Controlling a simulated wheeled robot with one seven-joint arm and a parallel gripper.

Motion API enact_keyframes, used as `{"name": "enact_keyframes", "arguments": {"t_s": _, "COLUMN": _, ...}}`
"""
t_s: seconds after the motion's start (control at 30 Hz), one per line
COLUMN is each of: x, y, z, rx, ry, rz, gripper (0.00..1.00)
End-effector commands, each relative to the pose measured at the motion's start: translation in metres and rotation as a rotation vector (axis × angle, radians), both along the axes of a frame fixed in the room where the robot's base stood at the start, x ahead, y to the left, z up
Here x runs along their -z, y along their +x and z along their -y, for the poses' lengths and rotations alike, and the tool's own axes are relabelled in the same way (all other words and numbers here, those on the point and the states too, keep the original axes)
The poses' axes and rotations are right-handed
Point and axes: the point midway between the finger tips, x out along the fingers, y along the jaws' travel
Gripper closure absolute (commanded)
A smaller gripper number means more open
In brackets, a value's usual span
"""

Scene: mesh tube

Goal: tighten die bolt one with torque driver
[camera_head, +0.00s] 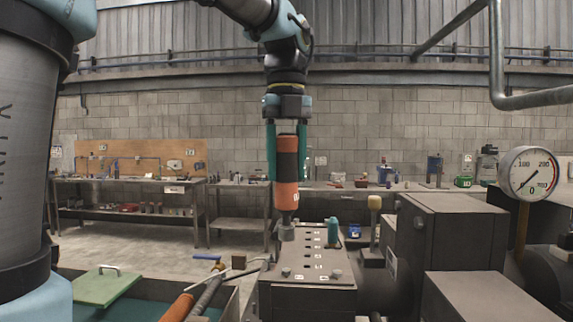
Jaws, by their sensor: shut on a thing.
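My gripper (286,140) points straight down in the middle of the head view. Its two green fingers are shut on the torque driver (287,190), an upright tool with an orange and black body. The driver's grey lower end (286,232) reaches down to the back left part of the die block (311,283), over a bolt position there. Whether it touches the bolt is too small to tell. The bolt under it is hidden. Other bolt heads show near the front of the block, one at the left (285,272) and one at the right (337,274).
A small teal-topped item (333,231) stands at the block's back right. A grey machine housing (440,240) and a pressure gauge (528,173) stand to the right. Orange-handled tools (178,307) and a green plate (103,286) lie at lower left. Workbenches (130,181) line the back wall.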

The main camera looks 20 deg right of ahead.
Motion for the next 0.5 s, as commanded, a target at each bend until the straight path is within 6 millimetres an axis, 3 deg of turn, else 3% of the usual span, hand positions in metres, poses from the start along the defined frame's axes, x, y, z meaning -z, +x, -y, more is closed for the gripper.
{"name": "enact_keyframes", "arguments": {"t_s": 0.5, "x": 0.047, "y": 0.0, "z": 0.0, "rx": -0.001, "ry": -0.001, "rz": 0.002, "gripper": 1.0}}
